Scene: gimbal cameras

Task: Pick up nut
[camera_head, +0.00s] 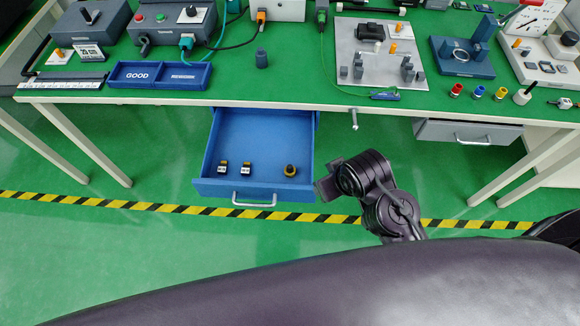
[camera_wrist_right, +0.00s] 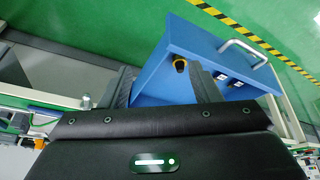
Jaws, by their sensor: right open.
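In the right wrist view the nut (camera_wrist_right: 180,65) shows close to the right-hand finger, inside the drawer (camera_wrist_right: 160,88). My right gripper (camera_wrist_right: 162,82) is open, with its two dark fingers apart and nothing seen between them in contact. In the head view my right arm (camera_head: 365,175) is at the drawer's right side, and its fingertips are hard to make out. My left gripper is out of view.
Two small black, white and yellow pieces (camera_head: 234,169) lie left of the nut in the drawer. The drawer has a metal handle (camera_head: 254,201). The green table (camera_head: 300,60) above carries trays and fixtures. A grey drawer (camera_head: 468,132) is at the right.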

